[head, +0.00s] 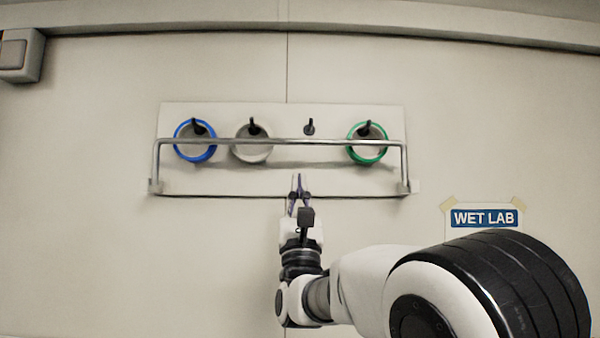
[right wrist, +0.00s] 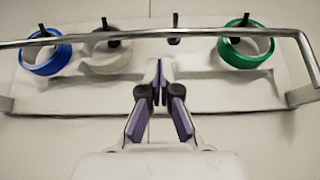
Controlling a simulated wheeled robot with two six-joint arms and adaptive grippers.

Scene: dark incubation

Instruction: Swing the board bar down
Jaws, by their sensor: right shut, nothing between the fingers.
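The metal board bar (head: 280,141) is raised and runs across the front of the rolls on the white peg board (head: 230,182). Its two side arms reach down to brackets at the board's lower corners. In the right wrist view the bar (right wrist: 195,31) crosses the top of the picture. My right gripper (head: 299,181) is shut and empty, at the board's lower edge, below the middle of the bar and apart from it in the picture. Its purple-lined fingers (right wrist: 159,75) point up toward the bar in the right wrist view. My left gripper is not in view.
A blue-rimmed roll (head: 179,152), a grey roll (head: 252,156) and a green-rimmed roll (head: 384,150) hang on black pegs. One peg (head: 309,127) is bare. A WET LAB sign (head: 485,218) is on the wall at right. The wall left of my arm is clear.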

